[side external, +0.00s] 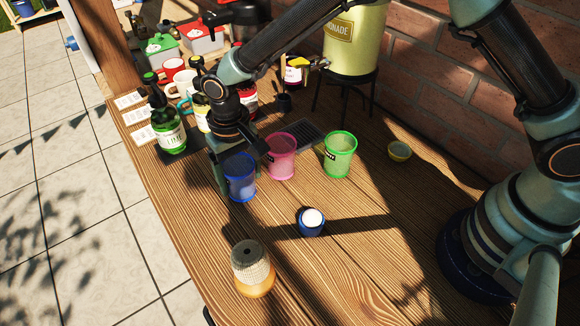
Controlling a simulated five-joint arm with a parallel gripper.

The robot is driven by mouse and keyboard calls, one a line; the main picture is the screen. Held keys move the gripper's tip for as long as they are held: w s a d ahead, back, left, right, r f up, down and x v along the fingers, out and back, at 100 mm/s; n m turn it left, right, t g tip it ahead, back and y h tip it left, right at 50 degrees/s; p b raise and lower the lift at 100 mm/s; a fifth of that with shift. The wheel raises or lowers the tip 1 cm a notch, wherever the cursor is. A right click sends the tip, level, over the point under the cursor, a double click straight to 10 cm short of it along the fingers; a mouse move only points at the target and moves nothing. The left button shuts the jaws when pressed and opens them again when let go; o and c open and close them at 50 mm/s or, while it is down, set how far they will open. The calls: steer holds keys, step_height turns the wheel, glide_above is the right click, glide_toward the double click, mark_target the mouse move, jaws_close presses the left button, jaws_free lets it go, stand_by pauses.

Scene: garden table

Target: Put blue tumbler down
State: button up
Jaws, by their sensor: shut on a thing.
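The blue tumbler (242,183) is upright at the left of a row of tumblers, near the table's left edge. My gripper (238,160) is shut on it from above and behind, and a finger shows along its left side. I cannot tell whether the tumbler's base touches the wooden table (345,265). A pink tumbler (281,160) stands close to its right, and a green tumbler (340,158) stands further right.
A small blue cup with white contents (312,221) and a ribbed jar (253,268) stand in front. Bottles, including a green one (170,138), and mugs crowd behind my gripper. A lemonade dispenser (355,40) stands at the back. The front right of the table is mostly clear.

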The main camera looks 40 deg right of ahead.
steer(key=shift+f, duration=0.1)
steer(key=o, duration=1.2)
step_height(320, 180, up, 12)
steer(key=d+r+t, duration=0.1)
steer(key=d+r, duration=0.5)
steer(key=d, duration=0.1)
steer(key=shift+s+d+r+t, duration=0.8)
steer(key=shift+s+d, duration=1.1)
steer(key=shift+d, duration=1.45)
steer(key=shift+s+d+r+t, duration=0.8)
steer(key=shift+s+d, duration=1.15)
steer(key=shift+d, duration=1.35)
steer(key=shift+s+d+r+t, duration=0.75)
steer(key=shift+s+d, duration=1.15)
steer(key=shift+d, duration=1.45)
